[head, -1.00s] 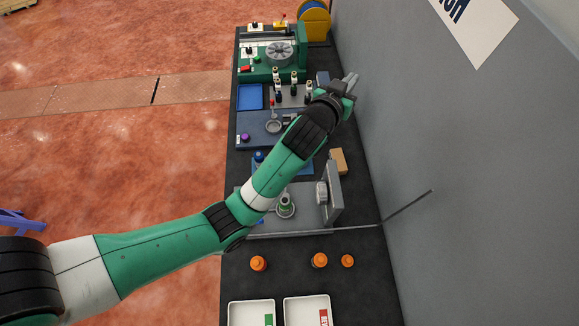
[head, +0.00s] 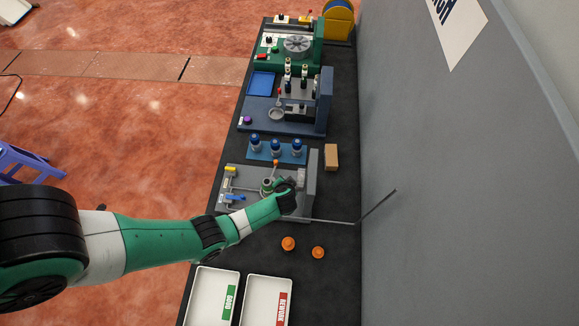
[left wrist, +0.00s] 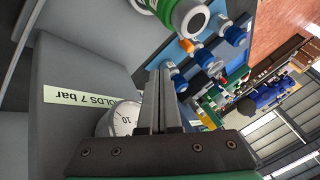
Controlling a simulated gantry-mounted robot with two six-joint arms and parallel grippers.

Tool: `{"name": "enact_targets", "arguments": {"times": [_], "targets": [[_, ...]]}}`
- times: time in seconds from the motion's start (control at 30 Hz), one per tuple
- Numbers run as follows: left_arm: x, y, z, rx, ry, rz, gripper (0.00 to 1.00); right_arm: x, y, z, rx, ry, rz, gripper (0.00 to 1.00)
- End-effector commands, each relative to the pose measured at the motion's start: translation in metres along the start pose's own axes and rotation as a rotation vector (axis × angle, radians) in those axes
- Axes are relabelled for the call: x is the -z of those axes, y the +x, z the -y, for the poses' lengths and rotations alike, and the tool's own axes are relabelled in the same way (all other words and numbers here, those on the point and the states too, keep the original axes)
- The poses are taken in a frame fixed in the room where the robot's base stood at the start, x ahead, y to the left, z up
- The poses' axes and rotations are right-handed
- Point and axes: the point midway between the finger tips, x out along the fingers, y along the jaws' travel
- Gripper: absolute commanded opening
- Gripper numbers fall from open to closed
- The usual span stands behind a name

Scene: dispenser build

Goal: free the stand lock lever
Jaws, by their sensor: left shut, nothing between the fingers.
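A grey stand (head: 225,199) holds a green-and-white fitting (head: 266,186), which also shows at the top of the left wrist view (left wrist: 188,14). I cannot tell which of these is the lock lever. A white gauge (left wrist: 122,118) is beside my fingers in the left wrist view, near a "HOLDS 7 bar" label (left wrist: 85,98). My left gripper (head: 291,183) is over the stand's right part, and its fingers (left wrist: 160,85) are shut and empty. My right gripper is out of view.
A blue rack (head: 262,155) with several blue-capped bottles stands behind the stand. A brown block (head: 331,157) is at its right. Two orange caps (head: 288,243) (head: 318,252) and two white trays (head: 206,290) (head: 250,315) are in front. A grey wall (head: 430,200) bounds the right.

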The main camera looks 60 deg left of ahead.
Motion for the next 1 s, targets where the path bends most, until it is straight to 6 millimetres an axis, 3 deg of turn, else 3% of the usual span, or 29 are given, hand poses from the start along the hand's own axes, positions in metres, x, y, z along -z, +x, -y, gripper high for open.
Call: {"name": "enact_targets", "arguments": {"times": [0.27, 0.73, 0.8, 1.0], "targets": [[-0.003, 0.024, -0.003, 0.000, -0.004, 0.000, 0.00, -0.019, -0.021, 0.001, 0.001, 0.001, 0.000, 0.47], [-0.003, 0.111, -0.004, 0.000, -0.005, -0.002, 0.00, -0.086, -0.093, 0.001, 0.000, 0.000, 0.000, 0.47], [0.000, 0.110, 0.013, 0.002, -0.007, 0.000, 0.00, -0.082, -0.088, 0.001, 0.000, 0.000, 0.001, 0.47], [0.001, 0.117, 0.033, 0.000, -0.002, 0.000, 0.00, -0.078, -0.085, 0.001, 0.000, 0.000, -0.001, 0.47]]}}
